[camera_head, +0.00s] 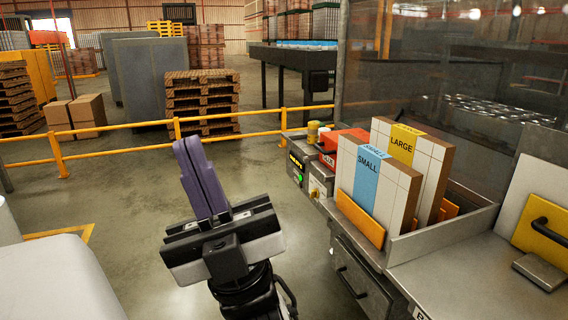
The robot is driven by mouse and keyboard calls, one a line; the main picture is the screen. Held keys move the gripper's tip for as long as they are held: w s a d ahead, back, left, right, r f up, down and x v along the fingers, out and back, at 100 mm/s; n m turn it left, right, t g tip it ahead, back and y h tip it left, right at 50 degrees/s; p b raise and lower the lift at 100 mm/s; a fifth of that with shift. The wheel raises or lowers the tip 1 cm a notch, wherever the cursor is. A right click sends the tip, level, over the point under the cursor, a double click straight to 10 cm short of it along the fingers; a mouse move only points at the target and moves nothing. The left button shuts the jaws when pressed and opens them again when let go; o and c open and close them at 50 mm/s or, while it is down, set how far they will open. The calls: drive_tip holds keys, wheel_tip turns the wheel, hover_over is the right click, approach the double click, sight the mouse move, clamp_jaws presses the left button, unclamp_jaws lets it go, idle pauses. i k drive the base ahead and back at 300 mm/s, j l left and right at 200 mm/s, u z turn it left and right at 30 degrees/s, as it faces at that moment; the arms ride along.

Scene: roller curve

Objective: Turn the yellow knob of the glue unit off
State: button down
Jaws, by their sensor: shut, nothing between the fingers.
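My gripper (187,146) has purple fingers pressed together. It is shut and empty, held over open floor left of the workstation, with its tips pointing away. The glue unit (296,166) is a dark box at the left end of the bench, with yellow lettering and a lit green light (299,179). A small yellow spot that looks like the yellow knob (315,190) is on the pale panel beside the light. It is too small to tell which way it is turned. My gripper is clearly apart from the unit, to its left.
Blue SMALL (367,178) and yellow LARGE (403,144) labelled cartons stand in an orange holder right of the unit. A red box (342,143) and yellow-topped containers (313,130) sit behind it. A yellow railing (110,150) crosses behind. Floor between gripper and bench is clear.

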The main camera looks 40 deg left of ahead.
sight(314, 193)
drive_tip(key=i+j+u, duration=0.2)
drive_tip(key=j+u, duration=0.2)
drive_tip(key=j, duration=0.2)
drive_tip(key=i+j+u, duration=0.2)
drive_tip(key=i+j, duration=0.1)
drive_tip(key=j, duration=0.25)
drive_tip(key=i+j, duration=0.1)
drive_tip(key=j, duration=0.3)
drive_tip(key=u, duration=0.05)
